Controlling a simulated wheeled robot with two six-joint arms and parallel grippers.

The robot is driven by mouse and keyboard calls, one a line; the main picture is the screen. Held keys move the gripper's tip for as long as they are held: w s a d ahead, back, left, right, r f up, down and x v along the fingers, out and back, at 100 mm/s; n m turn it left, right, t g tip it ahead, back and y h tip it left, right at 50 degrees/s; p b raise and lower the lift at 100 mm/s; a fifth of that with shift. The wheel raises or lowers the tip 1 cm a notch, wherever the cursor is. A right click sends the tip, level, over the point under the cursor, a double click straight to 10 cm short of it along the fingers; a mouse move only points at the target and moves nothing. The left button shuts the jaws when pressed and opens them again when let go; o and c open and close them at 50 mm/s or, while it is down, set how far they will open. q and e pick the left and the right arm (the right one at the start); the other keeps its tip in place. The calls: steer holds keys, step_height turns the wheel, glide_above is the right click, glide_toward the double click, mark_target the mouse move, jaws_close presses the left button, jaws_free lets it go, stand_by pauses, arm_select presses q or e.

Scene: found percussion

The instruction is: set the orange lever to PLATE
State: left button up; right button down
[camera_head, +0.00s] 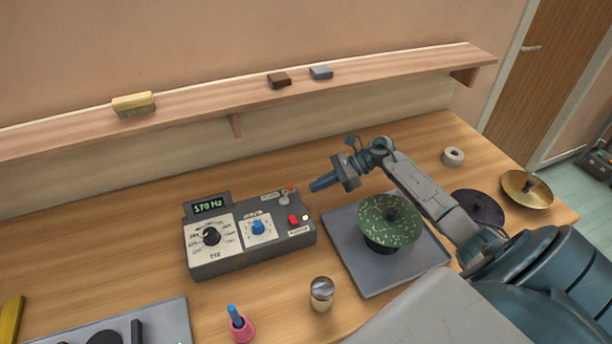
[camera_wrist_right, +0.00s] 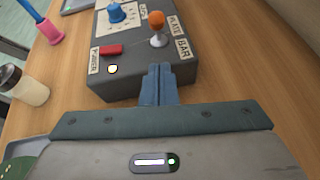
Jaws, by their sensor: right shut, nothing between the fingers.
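The grey control box (camera_head: 250,262) stands on the bench, and its side also shows in the wrist view (camera_wrist_right: 125,85). The orange lever (camera_head: 290,187) is at its back right corner. In the wrist view the lever (camera_wrist_right: 156,18) has an orange ball on a metal stem, beside the PLATE (camera_wrist_right: 176,25) and BAR (camera_wrist_right: 183,48) labels. The ball appears nearer PLATE, but I cannot be sure of the setting. My right gripper (camera_head: 314,186) is shut and empty, just right of the lever and apart from it. In the wrist view its fingertips (camera_wrist_right: 158,70) point at the box's edge. My left gripper is not in view.
A red button (camera_head: 293,219), a blue knob (camera_head: 258,227) and a black dial (camera_head: 211,236) are on the box. A jar (camera_head: 321,294) and pink holder (camera_head: 241,328) stand in front.

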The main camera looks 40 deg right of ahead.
mark_target(287, 193)
steer(key=a+p, duration=0.1)
steer(key=w+a+r+p, duration=0.1)
steer(key=a, duration=0.1)
steer(key=shift+w+a+r+p, duration=0.15)
steer(key=shift+w+a+p, duration=0.15)
steer(key=shift+p, duration=0.1)
